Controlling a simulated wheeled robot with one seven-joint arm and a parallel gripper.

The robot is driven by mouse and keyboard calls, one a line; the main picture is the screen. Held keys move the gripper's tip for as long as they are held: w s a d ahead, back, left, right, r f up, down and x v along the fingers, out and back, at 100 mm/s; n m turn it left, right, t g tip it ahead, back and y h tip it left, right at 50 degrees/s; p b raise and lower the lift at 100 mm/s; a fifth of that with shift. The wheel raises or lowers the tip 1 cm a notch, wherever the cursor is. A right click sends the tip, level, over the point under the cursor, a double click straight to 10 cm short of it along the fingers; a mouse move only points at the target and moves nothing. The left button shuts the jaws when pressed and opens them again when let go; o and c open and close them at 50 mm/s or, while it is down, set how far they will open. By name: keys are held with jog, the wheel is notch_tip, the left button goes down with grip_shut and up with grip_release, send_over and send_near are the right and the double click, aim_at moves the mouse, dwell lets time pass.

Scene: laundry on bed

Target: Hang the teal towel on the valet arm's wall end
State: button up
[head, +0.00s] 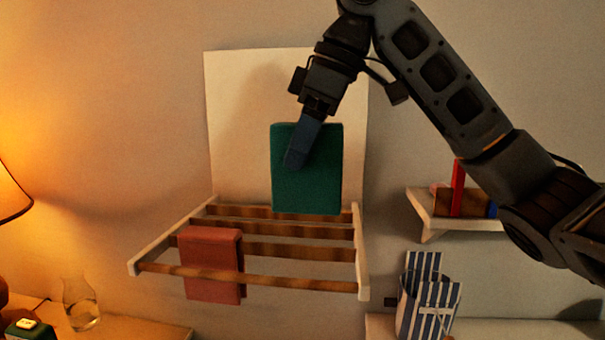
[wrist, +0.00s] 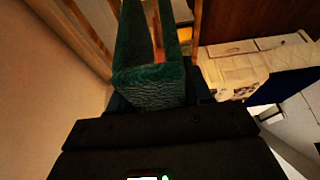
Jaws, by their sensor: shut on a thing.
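The teal towel (head: 315,185) hangs folded from my gripper (head: 298,158), in front of the white back panel. It also shows in the wrist view (wrist: 148,85), its fold close to the camera and its two sides spread apart, with a strip of wood visible between them. My gripper is shut on its upper part. In the head view its lower edge overlaps the rearmost rails of the valet arm (head: 362,252), near the wall end, right of centre. Whether the towel touches a rail, I cannot tell.
A red towel (head: 210,265) hangs over the front rails at the left. Right of the rack are a small shelf (head: 468,224) with books and a striped bag (head: 430,305). A lamp (head: 12,195) and glass vase (head: 80,303) stand at left. The rails' right part looks bare.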

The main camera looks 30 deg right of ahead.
jog(key=shift+r, duration=0.45)
notch_tip(320, 180, up, 7)
jog(key=p, duration=0.5)
jog(key=shift+f+p, duration=0.2)
jog(key=shift+p, duration=0.15)
notch_tip(320, 180, up, 8)
jog(key=shift+r, duration=0.2)
